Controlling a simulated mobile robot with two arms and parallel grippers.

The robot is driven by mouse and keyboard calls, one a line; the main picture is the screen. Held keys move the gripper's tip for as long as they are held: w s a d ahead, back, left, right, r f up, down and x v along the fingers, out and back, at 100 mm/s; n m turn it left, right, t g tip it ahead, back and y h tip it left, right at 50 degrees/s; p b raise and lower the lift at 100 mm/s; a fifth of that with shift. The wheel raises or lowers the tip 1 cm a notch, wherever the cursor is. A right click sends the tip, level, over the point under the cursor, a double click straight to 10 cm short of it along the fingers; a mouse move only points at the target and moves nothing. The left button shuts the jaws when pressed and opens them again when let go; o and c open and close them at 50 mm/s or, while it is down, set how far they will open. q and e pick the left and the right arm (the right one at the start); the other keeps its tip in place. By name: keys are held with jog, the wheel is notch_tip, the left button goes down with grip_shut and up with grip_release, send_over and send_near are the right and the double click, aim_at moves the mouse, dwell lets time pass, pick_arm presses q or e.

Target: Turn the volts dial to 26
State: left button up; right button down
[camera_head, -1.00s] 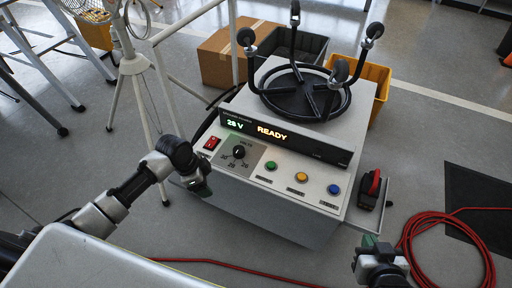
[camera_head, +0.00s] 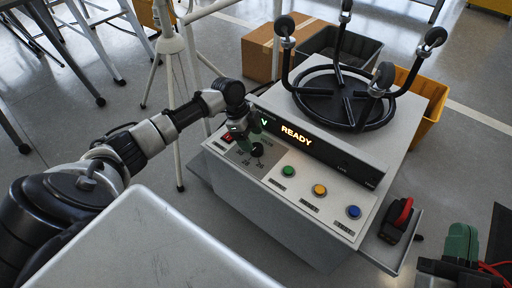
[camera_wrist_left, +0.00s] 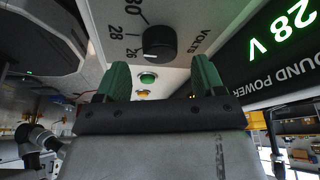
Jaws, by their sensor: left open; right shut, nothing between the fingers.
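The black volts dial (camera_head: 257,150) is on the grey front panel, partly behind my left gripper (camera_head: 240,130). In the left wrist view the dial (camera_wrist_left: 159,42) lies just beyond the two green fingertips (camera_wrist_left: 162,72), which are open with nothing between them. A white mark on the knob's lower left edge appears to face the 26 label; 28 and 30 are printed nearby. The display (camera_wrist_left: 280,35) reads 28 V there; in the head view my gripper hides the number. My right gripper (camera_head: 460,243) is shut and empty at the lower right, away from the dial.
A red switch (camera_head: 228,136) sits left of the dial. Green (camera_head: 288,171), yellow (camera_head: 320,190) and blue (camera_head: 354,212) buttons line the panel to its right. A black wheeled stand (camera_head: 345,95) rests on top. A red-handled item (camera_head: 398,218) sits on the side shelf.

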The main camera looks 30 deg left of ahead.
aim_at(256, 146)
pick_arm(q)
jog(key=shift+b+x, duration=0.5)
jog(key=shift+x, duration=1.45)
pick_arm(e)
jog(key=s+r+t, duration=0.1)
jog(key=t, duration=0.1)
jog(key=s+r+t+y, duration=0.1)
jog(key=r+t, duration=0.1)
jog(key=shift+s+r, duration=0.15)
jog(key=shift+r, duration=0.05)
